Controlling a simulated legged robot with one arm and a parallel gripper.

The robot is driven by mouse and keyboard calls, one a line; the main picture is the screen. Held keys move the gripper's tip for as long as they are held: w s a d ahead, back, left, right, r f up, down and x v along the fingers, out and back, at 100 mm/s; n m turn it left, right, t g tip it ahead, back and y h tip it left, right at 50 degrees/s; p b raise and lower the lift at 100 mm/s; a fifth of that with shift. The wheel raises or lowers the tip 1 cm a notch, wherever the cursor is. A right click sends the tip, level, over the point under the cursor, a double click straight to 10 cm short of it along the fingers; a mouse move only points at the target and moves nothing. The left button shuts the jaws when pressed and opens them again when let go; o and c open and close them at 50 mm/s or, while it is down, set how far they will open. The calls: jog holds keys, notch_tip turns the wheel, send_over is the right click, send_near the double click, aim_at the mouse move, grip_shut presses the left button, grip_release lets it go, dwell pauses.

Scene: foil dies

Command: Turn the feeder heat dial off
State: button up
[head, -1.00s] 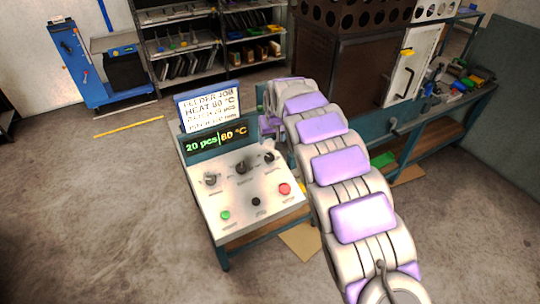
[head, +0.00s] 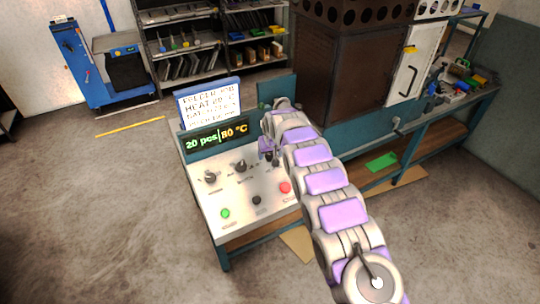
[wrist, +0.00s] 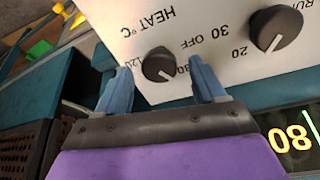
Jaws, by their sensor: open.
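The heat dial (wrist: 158,64) is a round black knob on the white panel, under an upside-down "HEAT °C" label in the wrist view. Its pale pointer slants toward the lower right of that picture, and an "OFF" mark lies to its upper right. My gripper (wrist: 160,72) is open, with one blue finger on each side of the dial. I cannot tell whether either finger touches it. In the head view my gripper (head: 267,148) is over the panel's right back corner and partly hides the dial. The display (head: 216,138) reads "20 pcs" and "80 °C".
The panel (head: 235,204) also carries a left dial (head: 210,177), a green button (head: 225,213), a black knob (head: 256,200) and a red button (head: 285,187). A job sign (head: 209,104) stands behind the display.

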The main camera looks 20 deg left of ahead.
jog(key=shift+w+a+f, duration=0.2)
jog(key=shift+w+f, duration=0.05)
jog(key=shift+f, duration=0.25)
jog(key=c, duration=1)
jog(key=shift+c, duration=0.3)
